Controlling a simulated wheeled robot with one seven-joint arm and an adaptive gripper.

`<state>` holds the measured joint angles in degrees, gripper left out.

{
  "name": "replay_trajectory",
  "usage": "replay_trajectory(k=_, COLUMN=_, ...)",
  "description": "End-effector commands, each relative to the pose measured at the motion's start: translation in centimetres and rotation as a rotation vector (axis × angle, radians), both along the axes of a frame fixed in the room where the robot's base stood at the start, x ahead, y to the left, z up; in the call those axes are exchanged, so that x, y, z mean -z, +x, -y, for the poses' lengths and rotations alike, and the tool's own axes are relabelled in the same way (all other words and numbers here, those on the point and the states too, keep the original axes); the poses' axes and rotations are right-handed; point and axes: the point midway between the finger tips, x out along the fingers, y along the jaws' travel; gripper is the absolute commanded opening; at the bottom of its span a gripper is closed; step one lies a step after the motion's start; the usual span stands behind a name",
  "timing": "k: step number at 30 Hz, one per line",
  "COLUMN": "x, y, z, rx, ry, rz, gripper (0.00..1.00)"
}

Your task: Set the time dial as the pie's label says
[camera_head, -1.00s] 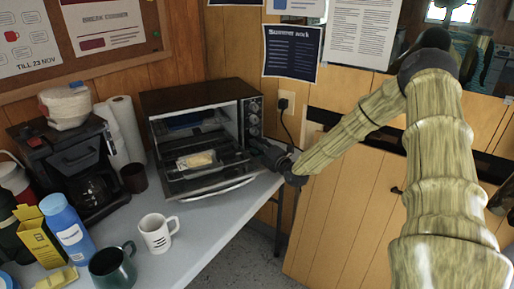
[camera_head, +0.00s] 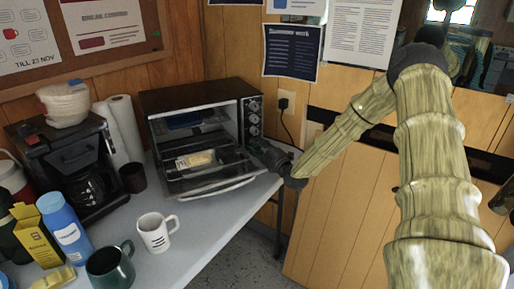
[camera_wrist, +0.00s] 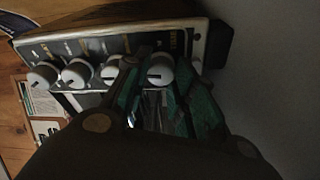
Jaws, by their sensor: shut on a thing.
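The toaster oven (camera_head: 195,98) stands on the table with its door (camera_head: 215,187) folded down. The packaged pie (camera_head: 195,159) lies at the oven's opening; its label is too small to read. Several dials line the oven's right-hand panel in the head view. My gripper (camera_head: 262,149) is at the lower part of this panel. In the wrist view, the panel (camera_wrist: 130,43) shows sideways, and my gripper (camera_wrist: 156,88) is shut on one white dial (camera_wrist: 159,70), with a finger on each side. Another dial (camera_wrist: 75,72) is free.
A coffee maker (camera_head: 75,160), paper roll (camera_head: 126,125) and dark cup (camera_head: 133,178) stand left of the oven. A white mug (camera_head: 155,233), green mug (camera_head: 110,267) and blue bottle (camera_head: 66,230) are in front. A wall socket (camera_head: 285,102) is right of the oven.

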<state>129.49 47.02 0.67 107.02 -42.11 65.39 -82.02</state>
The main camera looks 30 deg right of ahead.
Motion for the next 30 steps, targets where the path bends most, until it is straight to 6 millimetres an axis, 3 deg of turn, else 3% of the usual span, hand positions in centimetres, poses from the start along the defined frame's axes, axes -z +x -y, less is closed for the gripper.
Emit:
replay_trajectory(k=1, x=0.1, y=-0.1, z=0.1, rx=0.002, ry=0.0, rz=-0.002, gripper=0.02)
replay_trajectory(k=2, x=0.1, y=-0.1, z=0.1, rx=0.002, ry=0.0, rz=-0.002, gripper=0.31)
replay_trajectory(k=3, x=0.1, y=-0.1, z=0.1, rx=0.001, ry=0.0, rz=-0.001, gripper=0.35)
replay_trajectory(k=17, x=0.1, y=-0.9, z=0.0, rx=-0.002, ry=-0.001, rz=-0.001, gripper=0.35)
replay_trajectory(k=30, x=0.6, y=-8.5, z=0.3, rx=-0.001, ry=0.0, rz=-0.003, gripper=0.35)
